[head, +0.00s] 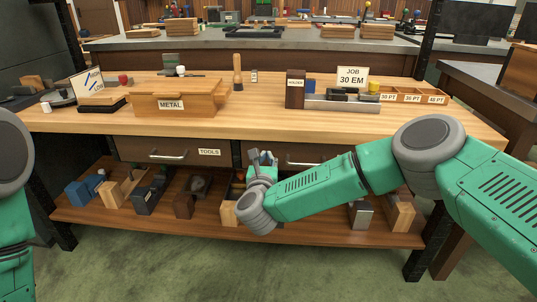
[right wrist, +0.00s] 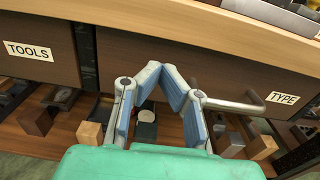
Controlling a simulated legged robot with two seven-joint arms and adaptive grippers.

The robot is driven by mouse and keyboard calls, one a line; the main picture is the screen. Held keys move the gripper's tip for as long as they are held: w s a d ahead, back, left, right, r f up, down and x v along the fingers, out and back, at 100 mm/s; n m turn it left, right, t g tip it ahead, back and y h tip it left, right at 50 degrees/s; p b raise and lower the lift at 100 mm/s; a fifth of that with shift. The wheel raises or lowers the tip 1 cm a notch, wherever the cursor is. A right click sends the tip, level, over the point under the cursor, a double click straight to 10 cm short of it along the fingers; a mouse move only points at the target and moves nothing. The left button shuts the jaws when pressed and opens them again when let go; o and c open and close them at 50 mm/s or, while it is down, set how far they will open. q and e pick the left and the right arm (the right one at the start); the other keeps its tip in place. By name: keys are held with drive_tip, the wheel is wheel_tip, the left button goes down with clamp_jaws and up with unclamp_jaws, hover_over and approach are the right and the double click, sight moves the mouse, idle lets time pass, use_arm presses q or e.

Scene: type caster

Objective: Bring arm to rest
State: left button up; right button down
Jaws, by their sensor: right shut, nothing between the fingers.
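My right arm reaches in from the right in the head view. My right gripper (head: 263,158) is in front of the workbench's drawer fronts, between the two drawer handles. In the right wrist view my right gripper (right wrist: 168,72) has its blue-padded fingers together at the tips, with nothing held. The metal handle (right wrist: 245,105) of the TYPE drawer is just right of the fingers; I cannot tell whether they touch. Of my left arm only green and grey links show at the head view's left edge, and its gripper is out of view.
The TOOLS drawer (head: 185,152) and the TYPE drawer (right wrist: 232,68) look closed. Above them, the wooden benchtop (head: 260,118) holds a METAL box (head: 172,104), a JOB 30 EM sign (head: 352,76) and small trays (head: 402,97). A lower shelf (head: 200,228) carries several blocks and tools.

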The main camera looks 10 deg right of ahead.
drive_tip(key=s+a+f+n+g+y+p, duration=0.3)
drive_tip(key=s+f+n+y+p, duration=0.15)
drive_tip(key=s+n, duration=0.7)
drive_tip(key=s+a+f+n+g+y+p, duration=0.2)
drive_tip(key=s+f+n+g+y+p, duration=0.25)
drive_tip(key=s+n, duration=0.75)
drive_tip(key=s+d+f+n+g+h+p, duration=0.1)
drive_tip(key=s+d+n+g, duration=0.3)
drive_tip(key=s+d+n, duration=0.4)
drive_tip(key=s+d+n+g+h+p, duration=0.2)
drive_tip(key=s+d+n+g, duration=0.3)
drive_tip(key=s+d, duration=0.8)
drive_tip(key=s+n+h, duration=0.1)
drive_tip(key=s+n, duration=0.2)
drive_tip(key=s, duration=0.1)
drive_tip(key=shift+s+f, duration=0.4)
